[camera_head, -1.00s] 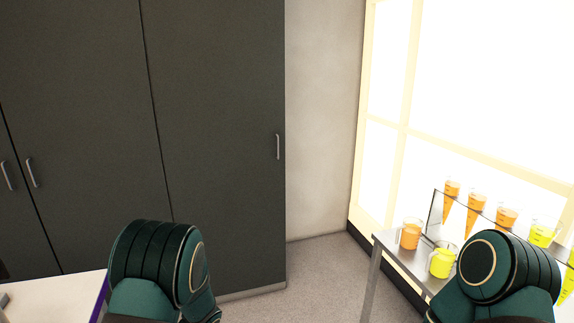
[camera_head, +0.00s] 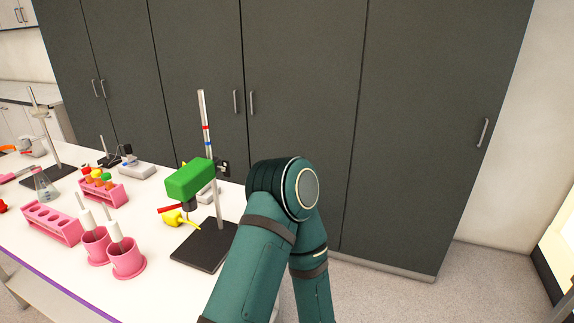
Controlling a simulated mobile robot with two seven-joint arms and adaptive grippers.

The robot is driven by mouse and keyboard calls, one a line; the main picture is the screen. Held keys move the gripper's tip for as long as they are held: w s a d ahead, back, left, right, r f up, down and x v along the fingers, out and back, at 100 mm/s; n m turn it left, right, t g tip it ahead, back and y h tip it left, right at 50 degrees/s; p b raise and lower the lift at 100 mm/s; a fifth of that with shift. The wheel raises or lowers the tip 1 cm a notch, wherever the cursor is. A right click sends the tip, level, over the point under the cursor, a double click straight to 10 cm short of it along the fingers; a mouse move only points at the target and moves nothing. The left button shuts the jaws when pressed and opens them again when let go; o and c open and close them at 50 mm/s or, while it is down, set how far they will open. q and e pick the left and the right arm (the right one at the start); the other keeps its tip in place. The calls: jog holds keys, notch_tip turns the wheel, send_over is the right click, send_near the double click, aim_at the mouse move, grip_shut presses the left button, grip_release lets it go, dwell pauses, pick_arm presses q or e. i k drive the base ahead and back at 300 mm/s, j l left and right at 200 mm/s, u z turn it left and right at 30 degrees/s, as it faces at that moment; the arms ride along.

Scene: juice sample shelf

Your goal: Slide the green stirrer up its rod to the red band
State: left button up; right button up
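The green stirrer (camera_head: 190,180) is a green block on a vertical metal rod, low on the rod, with a dark part and a yellow piece under it. The rod (camera_head: 202,105) stands on a black base plate (camera_head: 203,247) on the white bench. The red band (camera_head: 206,127) is on the rod well above the stirrer, with a blue band a little below it. One of my teal arms is in view to the right of the stand, its elbow beside it. Neither gripper is in view.
The white bench (camera_head: 75,270) holds pink holders (camera_head: 127,260), a pink tube rack (camera_head: 52,224), a flask (camera_head: 44,185) and another stand (camera_head: 46,172) at left. Dark cabinets (camera_head: 300,80) stand behind. Open floor (camera_head: 480,275) lies at right.

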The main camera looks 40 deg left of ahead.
aim_at(181, 185)
jog(key=u, duration=1.85)
